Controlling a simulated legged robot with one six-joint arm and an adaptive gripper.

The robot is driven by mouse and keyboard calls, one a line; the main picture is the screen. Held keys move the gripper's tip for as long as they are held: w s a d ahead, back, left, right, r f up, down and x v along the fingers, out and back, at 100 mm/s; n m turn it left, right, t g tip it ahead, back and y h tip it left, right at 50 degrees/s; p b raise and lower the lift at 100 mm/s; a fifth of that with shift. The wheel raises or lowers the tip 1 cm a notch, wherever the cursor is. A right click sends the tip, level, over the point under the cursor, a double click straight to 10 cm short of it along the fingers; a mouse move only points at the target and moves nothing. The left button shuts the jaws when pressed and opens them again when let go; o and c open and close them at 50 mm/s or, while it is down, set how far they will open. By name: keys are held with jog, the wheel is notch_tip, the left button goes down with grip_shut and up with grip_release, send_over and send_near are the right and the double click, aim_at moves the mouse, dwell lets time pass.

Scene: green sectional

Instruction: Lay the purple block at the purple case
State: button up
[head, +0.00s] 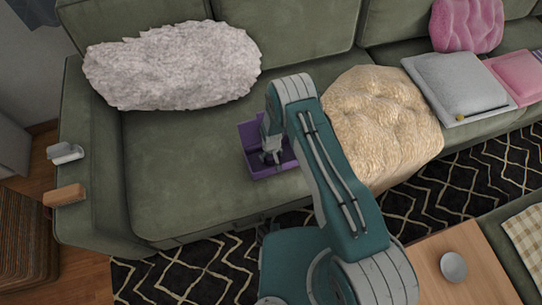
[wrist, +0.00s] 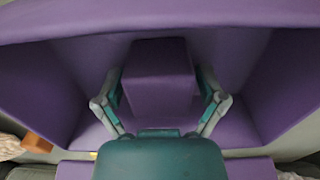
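The purple case (head: 271,171) sits open on the green sofa seat, partly hidden by my arm. My gripper (head: 270,157) is down inside it. In the wrist view, the case (wrist: 55,85) fills most of the picture, with its walls around my gripper. The purple block (wrist: 160,82) is between the two fingers of my gripper (wrist: 160,88), inside the case's outline. The finger pads are close against its two sides. The block's underside is hidden, so I cannot tell whether it touches the case floor.
A fluffy white pillow (head: 172,65) lies behind to the left, and a cream cushion (head: 382,125) lies to the right of my arm. An orange-brown block (head: 65,195) and a grey object (head: 65,152) are on the left armrest. The seat left of the case is clear.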

dwell(0.3)
notch_tip(320, 180, up, 12)
jog(key=shift+r, duration=0.1)
dwell(0.5)
dwell(0.4)
